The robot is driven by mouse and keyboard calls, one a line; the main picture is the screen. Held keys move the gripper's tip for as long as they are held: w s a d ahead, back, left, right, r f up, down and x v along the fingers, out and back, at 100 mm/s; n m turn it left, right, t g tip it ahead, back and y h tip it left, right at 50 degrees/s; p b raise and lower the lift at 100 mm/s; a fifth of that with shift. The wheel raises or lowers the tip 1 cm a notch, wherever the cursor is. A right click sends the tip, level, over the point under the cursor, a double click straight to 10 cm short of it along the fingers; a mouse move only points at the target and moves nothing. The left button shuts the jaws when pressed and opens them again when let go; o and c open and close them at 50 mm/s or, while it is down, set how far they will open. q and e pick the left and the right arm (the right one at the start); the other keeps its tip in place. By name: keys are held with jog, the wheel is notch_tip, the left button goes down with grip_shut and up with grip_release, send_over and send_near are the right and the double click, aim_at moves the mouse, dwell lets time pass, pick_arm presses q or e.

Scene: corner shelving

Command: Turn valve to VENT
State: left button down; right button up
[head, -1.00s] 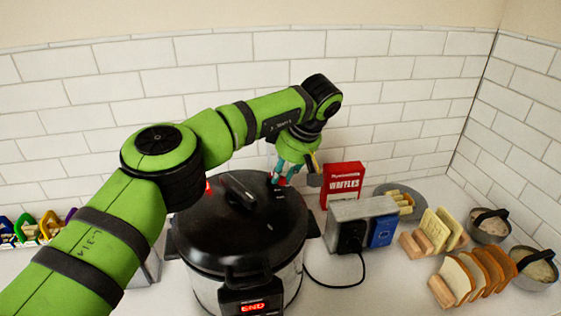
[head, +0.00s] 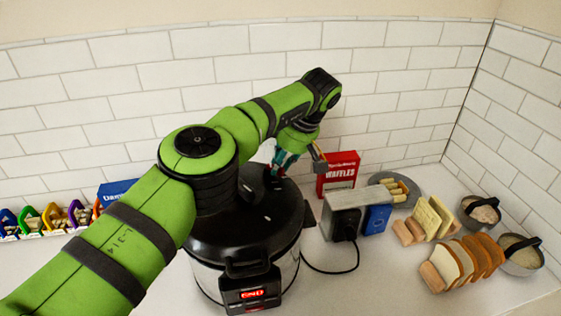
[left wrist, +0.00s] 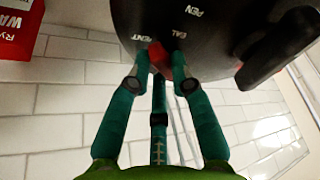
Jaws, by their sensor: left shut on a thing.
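The pressure cooker (head: 290,235) stands on the counter, a black lid on its steel body and a lit red display at its front. In the left wrist view the lid (left wrist: 225,45) fills the top, with white lettering, partly cut, that seems to read VENT, SEAL and OPEN. A small red valve (left wrist: 157,57) sits at the lid's edge, just below the lettering. My left gripper (left wrist: 162,62) is shut on the valve, its teal fingers on either side. In the head view the left gripper (head: 279,164) is at the lid's back right. The valve's exact pointing is hidden by the fingers.
A red waffle box (head: 338,173) stands behind a grey toaster (head: 342,217) and a blue box (head: 377,219). Bread racks (head: 462,262) and bowls (head: 521,254) are at right. Coloured clips (head: 52,217) are at left. A cord crosses the counter before the toaster.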

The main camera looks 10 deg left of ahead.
pick_arm(q)
jog(key=c, duration=1.1)
grip_release()
jog(key=shift+a, duration=0.1)
